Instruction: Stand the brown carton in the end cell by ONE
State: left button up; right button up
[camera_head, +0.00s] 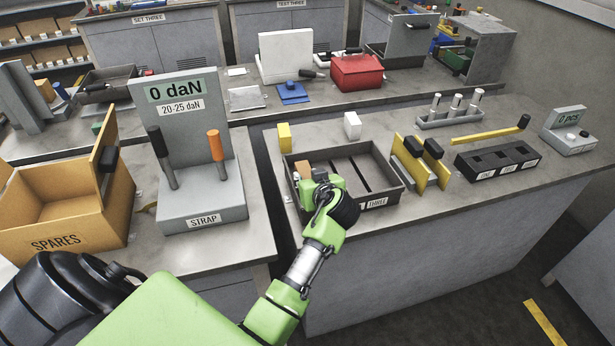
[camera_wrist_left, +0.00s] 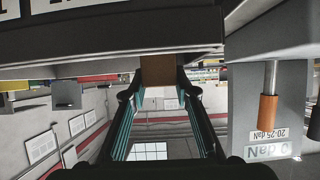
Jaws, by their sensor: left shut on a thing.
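The brown carton (camera_head: 302,169) shows at the left end of the grey divided tray (camera_head: 398,179), just beyond my left gripper (camera_head: 318,182). In the left wrist view my left gripper (camera_wrist_left: 160,90) is shut on the carton (camera_wrist_left: 158,70), which sits between its two fingers. The carton's lower part is hidden in the head view, so I cannot tell whether it touches the tray floor. The tray's front label reads THREE at the right; the arm covers its left part, and ONE is not readable there. My right gripper is out of view.
A yellow block (camera_head: 284,137) and a white block (camera_head: 352,125) stand behind the tray. A yellow stand with black knobs (camera_head: 422,165) is close on its right. The grey STRAP fixture (camera_head: 205,190) stands left, across a gap between benches.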

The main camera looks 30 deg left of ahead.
pick_arm(q)
jog(key=shift+f, duration=0.25)
jog(key=o, duration=1.2)
notch_tip(320, 180, up, 10)
jog(key=shift+r, duration=0.1)
